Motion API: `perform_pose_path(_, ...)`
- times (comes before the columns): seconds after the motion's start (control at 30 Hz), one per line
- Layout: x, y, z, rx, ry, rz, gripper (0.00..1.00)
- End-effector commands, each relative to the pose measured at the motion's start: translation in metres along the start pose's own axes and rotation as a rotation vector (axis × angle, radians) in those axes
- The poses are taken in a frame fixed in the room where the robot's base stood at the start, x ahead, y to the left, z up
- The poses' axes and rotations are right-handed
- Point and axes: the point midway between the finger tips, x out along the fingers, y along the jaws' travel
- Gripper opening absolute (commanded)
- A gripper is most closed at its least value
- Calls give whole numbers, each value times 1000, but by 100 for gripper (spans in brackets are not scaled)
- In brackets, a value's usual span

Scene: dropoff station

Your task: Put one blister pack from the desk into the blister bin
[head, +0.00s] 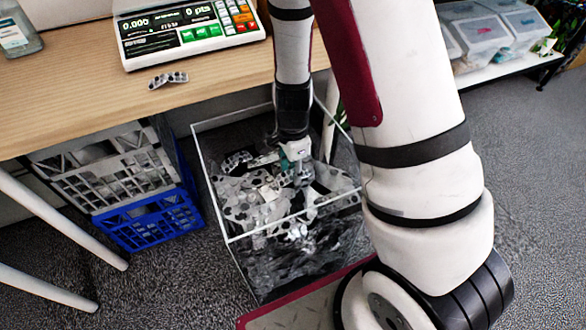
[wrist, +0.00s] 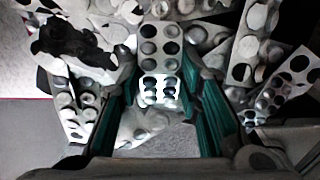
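A small silver blister pack (head: 168,79) lies on the wooden desk (head: 70,90), in front of the scale. The blister bin (head: 228,238) is a clear-walled box on the floor beside the desk, with many used blister packs inside. My gripper (head: 293,160) is down inside the bin, close over the heap. In the wrist view its teal fingers (wrist: 158,75) stand apart. A small, brightly lit blister pack (wrist: 158,91) shows between them, with gaps visible on both sides. Whether it rests on the heap is unclear.
A scale with a lit display (head: 190,30) and a clear bottle (head: 18,38) stand on the desk. A grey crate (head: 105,165) sits on a blue crate (head: 150,220) under it. Clear tubs (head: 475,35) fill a shelf at the back right. The right floor is free.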

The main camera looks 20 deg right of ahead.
Motion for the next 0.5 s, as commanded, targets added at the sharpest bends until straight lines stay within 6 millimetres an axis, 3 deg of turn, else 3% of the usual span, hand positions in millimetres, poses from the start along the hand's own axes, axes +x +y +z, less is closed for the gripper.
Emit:
perform_pose_path(0.03, 0, 0, 0, 0, 0, 0, 41)
perform_pose_path(0.1, 0, 0, 0, 0, 0, 0, 52)
perform_pose_path(0.5, -6, 0, 0, 0, 0, -1, 52)
